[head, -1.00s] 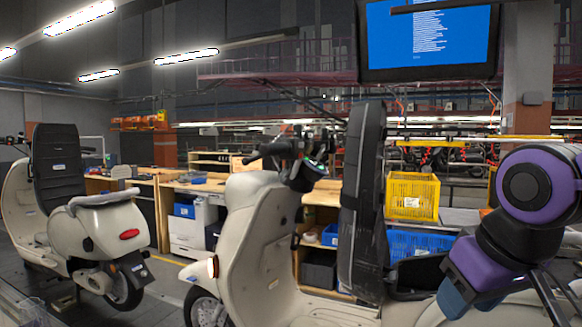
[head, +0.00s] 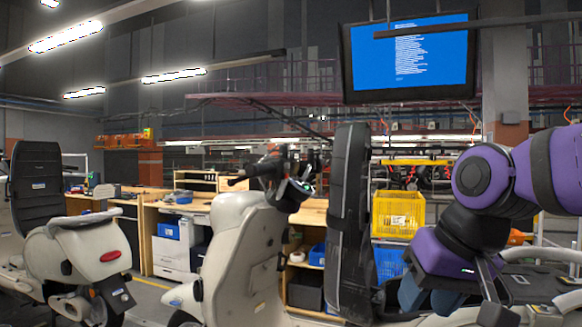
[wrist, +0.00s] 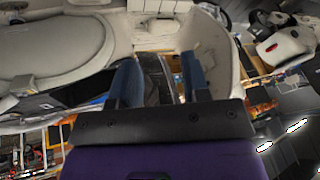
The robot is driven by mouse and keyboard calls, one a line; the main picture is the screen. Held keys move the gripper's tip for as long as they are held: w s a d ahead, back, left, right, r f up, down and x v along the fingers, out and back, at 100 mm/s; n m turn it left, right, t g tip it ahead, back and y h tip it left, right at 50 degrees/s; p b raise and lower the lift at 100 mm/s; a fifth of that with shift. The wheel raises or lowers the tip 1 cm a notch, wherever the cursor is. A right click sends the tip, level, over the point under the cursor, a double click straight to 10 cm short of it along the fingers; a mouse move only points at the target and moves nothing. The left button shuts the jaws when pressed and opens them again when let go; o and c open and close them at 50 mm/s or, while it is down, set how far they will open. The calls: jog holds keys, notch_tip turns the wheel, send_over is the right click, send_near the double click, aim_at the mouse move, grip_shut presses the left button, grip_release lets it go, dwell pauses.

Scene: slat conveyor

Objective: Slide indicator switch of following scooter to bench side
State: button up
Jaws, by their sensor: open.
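A cream scooter (head: 240,255) stands nearest, its handlebar (head: 262,168) and dark controls at the top of its front column. The indicator switch is too small to make out. A tall black seat or backrest (head: 352,220) rises behind the handlebar. A second cream scooter (head: 85,250) stands at the left. I cannot tell from the pictures which is the following one. My gripper (head: 440,300) is low at the right, right of the black backrest and apart from the handlebar. In the wrist view my gripper (wrist: 160,80) has its blue fingers apart, with a dark panel beyond them.
Wooden benches (head: 135,205) run behind the scooters. A yellow crate (head: 398,213) and a blue crate (head: 390,262) stand behind the backrest. A blue screen (head: 408,55) hangs above. The black backrest lies between my gripper and the handlebar in the head view.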

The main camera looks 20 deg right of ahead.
jog(key=w+a+r+m+y, duration=0.35)
jog(key=w+r+m, duration=0.2)
jog(key=w, duration=0.35)
jog(key=m+t+y, duration=0.6)
jog(key=m+y, duration=0.3)
jog(key=m, duration=0.9)
send_near(289, 165)
jog(key=shift+n, duration=0.25)
jog(key=x, duration=0.8)
jog(key=shift+w+a, duration=0.25)
jog(key=shift+w, duration=0.1)
